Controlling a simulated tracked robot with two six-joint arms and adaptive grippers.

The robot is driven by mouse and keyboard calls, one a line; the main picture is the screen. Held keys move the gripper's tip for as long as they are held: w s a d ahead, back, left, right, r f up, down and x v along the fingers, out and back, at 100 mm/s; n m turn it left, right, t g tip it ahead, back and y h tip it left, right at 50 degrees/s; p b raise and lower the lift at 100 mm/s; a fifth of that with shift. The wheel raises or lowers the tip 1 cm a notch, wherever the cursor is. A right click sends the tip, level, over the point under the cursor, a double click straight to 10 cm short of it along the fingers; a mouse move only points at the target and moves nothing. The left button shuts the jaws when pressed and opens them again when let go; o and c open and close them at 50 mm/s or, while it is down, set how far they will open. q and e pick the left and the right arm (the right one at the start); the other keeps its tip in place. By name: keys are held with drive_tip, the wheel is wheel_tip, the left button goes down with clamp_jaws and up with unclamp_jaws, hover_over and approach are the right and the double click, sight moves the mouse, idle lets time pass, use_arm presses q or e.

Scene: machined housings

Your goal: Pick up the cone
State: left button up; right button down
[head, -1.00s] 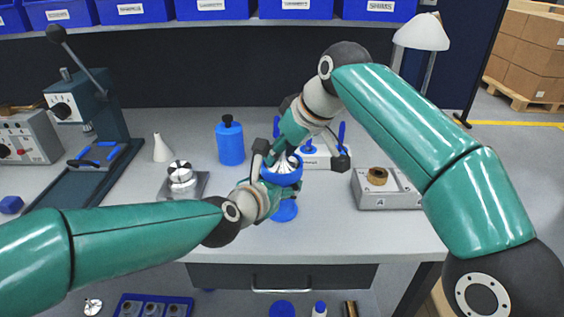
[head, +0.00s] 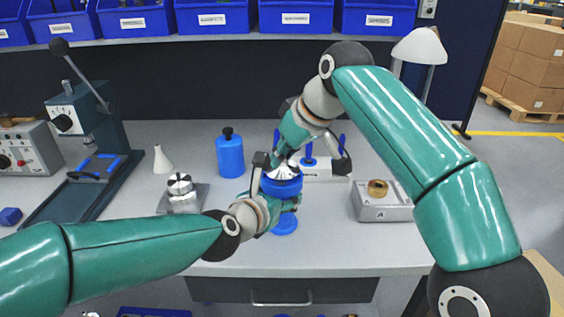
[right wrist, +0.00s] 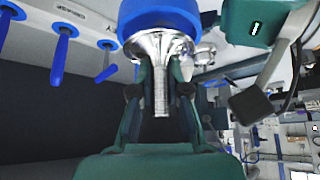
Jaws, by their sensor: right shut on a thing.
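A silver metal cone (head: 284,169) with a threaded stem sits point-up at the blue round part (head: 283,185) above the middle of the bench. In the right wrist view, the cone (right wrist: 161,45) flares into the blue part (right wrist: 158,15). My right gripper (right wrist: 160,80) is shut on the cone's stem; in the head view it comes down from above right (head: 287,155). My left gripper (head: 272,182) is beside the blue part; its fingertips are largely hidden, so its grip is unclear. A blue foot (head: 284,225) shows below.
A white cone-shaped piece (head: 162,160) stands at left, near a metal part on a plate (head: 181,190). A blue bottle (head: 230,155) stands behind my left gripper. A lever press (head: 95,130) is at left, a grey fixture (head: 383,205) at right. The front bench strip is clear.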

drive_tip(key=shift+r, duration=0.7)
drive_tip(key=shift+s+d+r, duration=0.1)
drive_tip(key=shift+d, duration=0.05)
drive_tip(key=s+d, duration=1.2)
drive_tip(key=shift+s+d, duration=0.25)
use_arm(q)
drive_tip(key=o, duration=1.4)
drive_tip(key=shift+c, duration=0.2)
